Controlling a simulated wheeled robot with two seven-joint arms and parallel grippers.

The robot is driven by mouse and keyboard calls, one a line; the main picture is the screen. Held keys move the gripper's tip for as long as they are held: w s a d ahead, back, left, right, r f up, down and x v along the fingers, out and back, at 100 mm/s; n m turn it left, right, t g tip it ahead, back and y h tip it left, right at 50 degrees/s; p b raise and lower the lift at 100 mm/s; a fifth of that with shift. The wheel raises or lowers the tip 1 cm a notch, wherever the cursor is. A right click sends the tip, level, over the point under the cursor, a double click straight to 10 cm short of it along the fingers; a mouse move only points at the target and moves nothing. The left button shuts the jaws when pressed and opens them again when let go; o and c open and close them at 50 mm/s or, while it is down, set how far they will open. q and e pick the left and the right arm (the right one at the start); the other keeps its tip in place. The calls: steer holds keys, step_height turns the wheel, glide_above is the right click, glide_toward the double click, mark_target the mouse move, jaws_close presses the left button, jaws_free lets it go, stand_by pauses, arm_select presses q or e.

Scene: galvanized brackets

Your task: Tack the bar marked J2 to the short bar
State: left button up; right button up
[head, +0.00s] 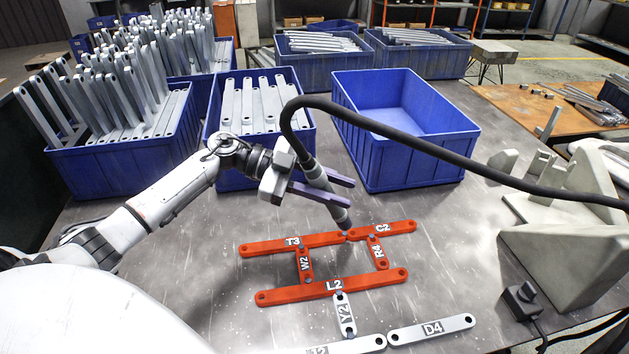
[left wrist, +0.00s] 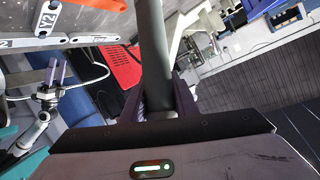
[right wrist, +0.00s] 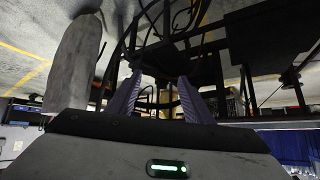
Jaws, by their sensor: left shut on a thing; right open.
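My left gripper (head: 345,193) is shut on a grey welding torch (head: 322,184) with a thick black cable. The torch tip points down where orange bars T3 (head: 270,247) and one read as G2 or C2 (head: 400,227) meet. It looks close to them; contact is unclear. A light grey bar (head: 365,345) at the bottom edge has a label cut off, ending in 2; J2 cannot be confirmed. Above it stands short grey bar Y2 (head: 343,325), running up to orange bar L2 (head: 375,283). My right gripper (right wrist: 157,95) is open and empty, outside the head view.
Grey bar D4 (head: 455,326) lies beside the cut-off bar. Orange short bars W2 (head: 305,275) and R4 (head: 382,263) join the long ones. An empty blue crate (head: 415,160) stands behind; crates of bars are at left. A grey fixture (head: 545,245) stands at right.

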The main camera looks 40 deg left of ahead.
arm_select(q)
steer(key=s+d+r+n+g+h+p, duration=0.1)
steer(key=s+d+r+g+h+p, duration=0.2)
steer(key=s+d, duration=1.1)
step_height(320, 180, down, 6)
steer(key=w+d+b, duration=0.1)
steer(key=b, duration=0.2)
steer(key=shift+w+d+b, duration=0.15)
steer(key=shift+b, duration=0.2)
arm_select(e)
steer(key=shift+s+d+f, duration=0.2)
steer(key=shift+d+f, duration=0.1)
steer(key=shift+f, duration=0.25)
steer(key=shift+s+d+f, duration=0.15)
steer(key=shift+d+f, duration=0.15)
steer(key=shift+f, duration=0.25)
arm_select(q)
steer(key=shift+f, duration=0.1)
steer(key=shift+f, duration=0.5)
arm_select(e)
steer(key=shift+f, duration=0.1)
arm_select(q)
steer(key=shift+r, duration=0.1)
step_height(320, 180, up, 5)
steer(key=p, duration=0.5)
arm_select(e)
step_height(320, 180, up, 5)
steer(key=shift+r, duration=0.15)
